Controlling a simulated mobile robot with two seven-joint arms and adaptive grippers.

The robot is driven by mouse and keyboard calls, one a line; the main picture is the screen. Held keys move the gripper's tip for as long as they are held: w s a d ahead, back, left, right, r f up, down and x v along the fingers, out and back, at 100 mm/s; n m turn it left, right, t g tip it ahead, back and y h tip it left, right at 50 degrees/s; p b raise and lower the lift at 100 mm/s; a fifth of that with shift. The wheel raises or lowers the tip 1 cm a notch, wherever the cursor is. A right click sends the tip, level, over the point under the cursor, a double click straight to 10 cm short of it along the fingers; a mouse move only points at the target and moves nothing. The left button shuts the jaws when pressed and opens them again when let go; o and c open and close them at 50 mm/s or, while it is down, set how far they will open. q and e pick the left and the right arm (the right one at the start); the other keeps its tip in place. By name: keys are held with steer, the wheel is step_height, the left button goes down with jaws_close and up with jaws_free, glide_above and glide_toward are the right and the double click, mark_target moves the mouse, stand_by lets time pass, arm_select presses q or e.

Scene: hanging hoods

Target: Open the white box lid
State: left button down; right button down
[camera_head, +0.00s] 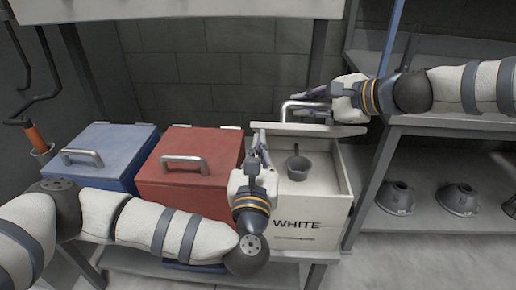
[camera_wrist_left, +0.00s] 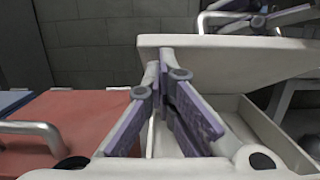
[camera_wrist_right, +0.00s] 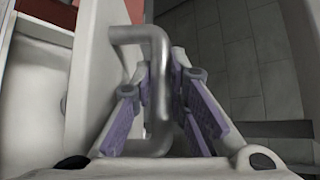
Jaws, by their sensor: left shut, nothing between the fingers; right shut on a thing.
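The white box (camera_head: 318,214) stands at the right of the row of boxes with "WHITE" on its front. Its lid (camera_head: 330,130) is raised at the back and seen nearly edge-on; it also shows in the left wrist view (camera_wrist_left: 230,58). Inside the box is a grey cup-like thing (camera_head: 298,168). My right gripper (camera_head: 318,95) is shut on the lid's metal handle (camera_wrist_right: 158,85), which runs between its fingers. My left gripper (camera_head: 262,145) is shut and empty at the left edge of the white box, its fingertips close to the lid; I cannot tell whether they touch it.
A red box (camera_head: 190,185) and a blue box (camera_head: 108,150) stand to the left, both with closed lids and metal handles. Shelves with dark hoods (camera_head: 458,198) are at the right. A shelf board (camera_head: 180,8) hangs above.

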arm_select(q)
steer(key=shift+w+a+r, duration=0.1)
steer(key=shift+w+r, duration=0.05)
steer(key=shift+r, duration=0.25)
arm_select(e)
steer(key=c, duration=1.6)
jaws_free()
steer(key=shift+s+a+f, duration=0.1)
steer(key=shift+s+f, duration=0.25)
